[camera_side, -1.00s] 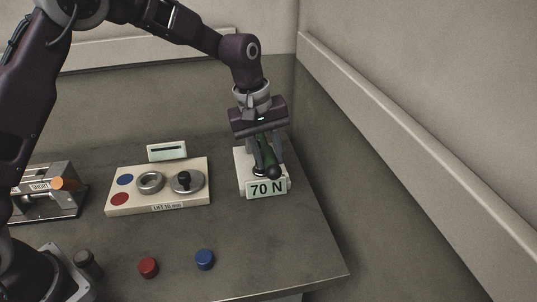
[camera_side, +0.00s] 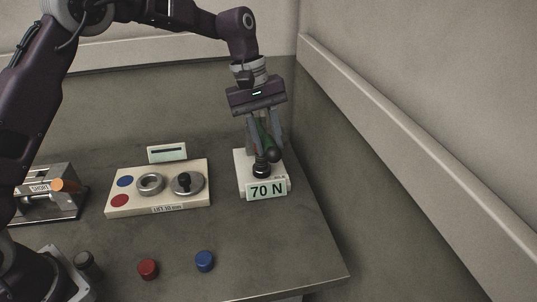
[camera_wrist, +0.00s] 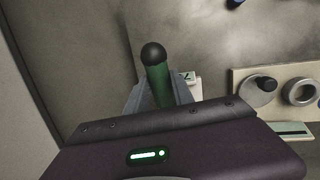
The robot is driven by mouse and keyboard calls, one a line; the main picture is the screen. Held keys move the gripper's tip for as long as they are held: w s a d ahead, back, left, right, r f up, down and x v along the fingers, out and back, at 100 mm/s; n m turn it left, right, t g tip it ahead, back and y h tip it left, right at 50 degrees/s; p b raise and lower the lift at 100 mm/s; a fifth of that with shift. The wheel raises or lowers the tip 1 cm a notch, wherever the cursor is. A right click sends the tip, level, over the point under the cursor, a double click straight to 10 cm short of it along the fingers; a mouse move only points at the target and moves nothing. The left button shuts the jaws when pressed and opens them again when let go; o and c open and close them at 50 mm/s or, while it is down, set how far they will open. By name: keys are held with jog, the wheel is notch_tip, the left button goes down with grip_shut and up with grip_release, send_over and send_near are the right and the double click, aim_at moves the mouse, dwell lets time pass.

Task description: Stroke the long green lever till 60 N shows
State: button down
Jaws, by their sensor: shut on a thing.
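The green lever (camera_side: 269,145) with a dark ball end rises from a white base (camera_side: 243,165) near the table's right edge. The sign on the base's front (camera_side: 267,191) reads 70 N. My gripper (camera_side: 264,145) is shut on the lever, a finger on each side of it. In the wrist view the green lever (camera_wrist: 158,82) stands between my grey fingers, its dark ball end beyond them. The lever's lower part is partly hidden by my fingers.
Left of the base is a white board (camera_side: 139,206) with blue and red discs, a ring and a knobbed disc. A small display (camera_side: 167,153) stands behind it. A metal device marked SHORT (camera_side: 52,205) is far left. Red (camera_side: 148,268) and blue (camera_side: 205,260) caps lie in front. A wall is at right.

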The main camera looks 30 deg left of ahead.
jog(key=shift+g+h, duration=0.8)
jog(key=shift+h, duration=0.1)
jog(key=shift+w+d+v, duration=0.1)
jog(key=shift+w+v, duration=0.05)
jog(key=shift+v, duration=0.6)
jog(key=shift+w+d+v, duration=0.1)
jog(key=shift+v, duration=0.7)
jog(key=shift+w+d+v, duration=0.1)
jog(key=shift+w+v, duration=0.05)
jog(key=shift+v, duration=0.6)
jog(key=shift+r, duration=0.1)
jog(key=c, duration=1.1)
grip_release()
jog(key=shift+s, duration=0.1)
